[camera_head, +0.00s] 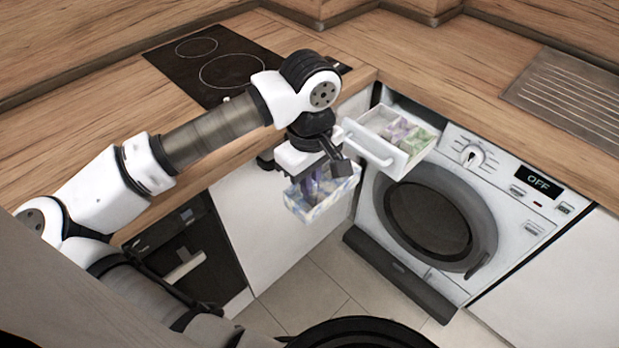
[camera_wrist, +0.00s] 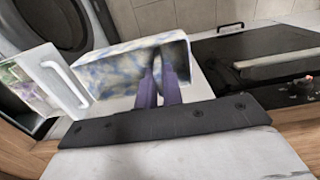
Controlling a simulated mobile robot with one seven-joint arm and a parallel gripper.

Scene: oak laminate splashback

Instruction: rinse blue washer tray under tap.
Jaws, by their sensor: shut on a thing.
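A tray with a mottled blue, white and pale yellow pattern (camera_head: 330,199) hangs in front of the white cabinet, left of the washing machine. It also shows in the wrist view (camera_wrist: 112,72), with its open side towards the fingers. My gripper (camera_head: 313,186) is shut on the tray; its purple fingers reach into the opening in the wrist view (camera_wrist: 160,66). The exact grip point is hard to see. The washing machine (camera_head: 487,226) has its white drawer (camera_head: 409,165) pulled out, with purplish and green compartments inside. No tap is in view.
The drawer's handle (camera_head: 367,145) sticks out close to the tray. A ribbed drainer (camera_head: 572,98) lies on the right worktop. A black hob (camera_head: 190,72) and an oven (camera_head: 180,252) are at left. The tiled floor (camera_head: 305,284) below is clear.

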